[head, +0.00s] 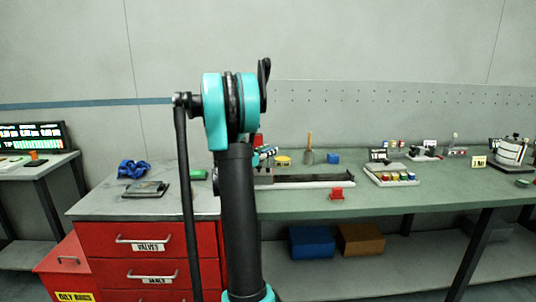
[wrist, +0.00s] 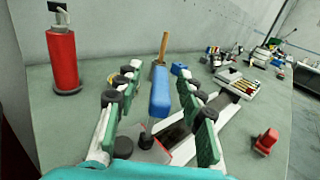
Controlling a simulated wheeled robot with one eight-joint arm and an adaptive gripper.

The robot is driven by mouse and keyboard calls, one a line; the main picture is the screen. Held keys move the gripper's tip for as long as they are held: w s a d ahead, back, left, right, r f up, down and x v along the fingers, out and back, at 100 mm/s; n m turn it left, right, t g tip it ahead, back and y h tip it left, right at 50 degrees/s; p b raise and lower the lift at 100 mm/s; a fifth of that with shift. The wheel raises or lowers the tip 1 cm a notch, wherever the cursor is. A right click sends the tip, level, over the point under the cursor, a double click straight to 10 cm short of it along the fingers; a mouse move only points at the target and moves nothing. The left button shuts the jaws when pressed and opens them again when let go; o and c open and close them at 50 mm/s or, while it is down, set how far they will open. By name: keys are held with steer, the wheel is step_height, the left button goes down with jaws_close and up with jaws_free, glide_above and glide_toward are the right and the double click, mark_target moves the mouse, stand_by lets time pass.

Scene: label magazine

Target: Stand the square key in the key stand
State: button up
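In the wrist view a blue handle (wrist: 160,92) with a thin dark shaft below it stands slightly tilted; it looks like the square key. Its shaft ends at a grey and reddish base (wrist: 146,152), partly hidden by my gripper. My gripper (wrist: 157,82) is open, one finger on each side of the handle, with gaps on both sides. In the head view the blue handle (head: 265,153) shows only partly behind my arm. A small red block (head: 337,193) sits near the bench front, also in the wrist view (wrist: 266,141). I cannot tell which item is the key stand.
A long dark rail (head: 300,181) lies on the green bench (head: 420,200). Behind it stand a wooden-handled tool (head: 308,156) and a blue block (head: 333,158). A red cylinder (wrist: 64,55) stands at left.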

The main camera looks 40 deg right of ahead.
jaws_close()
